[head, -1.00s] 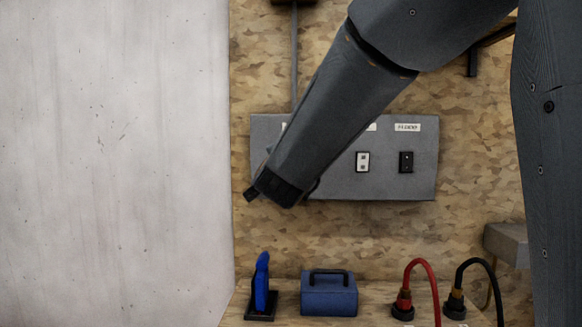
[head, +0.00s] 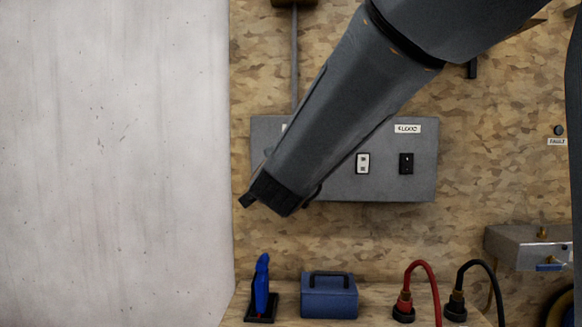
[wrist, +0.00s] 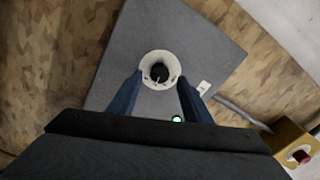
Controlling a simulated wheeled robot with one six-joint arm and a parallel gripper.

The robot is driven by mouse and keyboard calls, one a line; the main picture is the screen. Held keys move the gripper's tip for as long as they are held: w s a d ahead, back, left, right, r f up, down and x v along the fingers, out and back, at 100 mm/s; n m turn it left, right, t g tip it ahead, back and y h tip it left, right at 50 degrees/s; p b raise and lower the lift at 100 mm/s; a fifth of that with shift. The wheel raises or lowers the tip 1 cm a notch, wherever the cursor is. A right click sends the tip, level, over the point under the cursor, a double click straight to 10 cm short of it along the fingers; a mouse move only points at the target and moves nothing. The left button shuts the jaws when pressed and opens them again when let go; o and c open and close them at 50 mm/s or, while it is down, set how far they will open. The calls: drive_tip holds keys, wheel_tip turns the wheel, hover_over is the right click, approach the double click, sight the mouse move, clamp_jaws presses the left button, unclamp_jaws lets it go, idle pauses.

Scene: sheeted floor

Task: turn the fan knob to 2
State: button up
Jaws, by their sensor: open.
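The fan knob (wrist: 159,72) is a small black knob at the centre of a round white dial on the grey panel, seen in the wrist view. Its setting is too small to read. My gripper (wrist: 159,82) is open, with its two blue fingers on either side of the dial's lower part and nothing between them but the dial and knob. Whether the fingertips touch the panel I cannot tell. In the head view the grey panel (head: 330,190) hangs on the wall, and my arm covers its left part, where the knob is hidden.
The panel also carries a white switch (head: 362,163), a black switch (head: 406,163) and, in the wrist view, a green light (wrist: 177,119). A blue box (head: 329,297), a blue-handled tool (head: 262,285) and red (head: 421,266) and black (head: 480,265) cables stand on the shelf below.

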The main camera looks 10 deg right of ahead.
drive_tip(key=shift+v, duration=2.2)
drive_tip(key=s+a+f+n+g+y+p, duration=0.1)
drive_tip(key=s+f+n+g+y, duration=0.1)
drive_tip(key=f+n, duration=0.35)
drive_tip(key=s+a+f+n+g+y+p, duration=0.1)
drive_tip(key=s+f+n+g+y, duration=0.15)
drive_tip(key=f, duration=0.55)
drive_tip(key=s+a+f+n+g+y+p, duration=0.1)
drive_tip(key=s+a+f+n+g+y, duration=0.15)
drive_tip(key=f, duration=0.35)
drive_tip(key=s+d+f+n+g, duration=0.2)
drive_tip(key=s+f+g, duration=0.1)
drive_tip(key=s, duration=0.4)
drive_tip(key=s+d+f+n+g+h+p, duration=0.1)
drive_tip(key=s+d+f+n+g, duration=0.1)
drive_tip(key=s+f, duration=0.3)
drive_tip(key=s+d+f+n+g+p, duration=0.1)
drive_tip(key=s+f+g, duration=0.3)
drive_tip(key=s, duration=0.5)
drive_tip(key=shift+s+d+f+n+g, duration=0.25)
drive_tip(key=shift+d+n+g, duration=0.35)
drive_tip(key=shift+d+n, duration=0.2)
drive_tip(key=shift+w, duration=0.1)
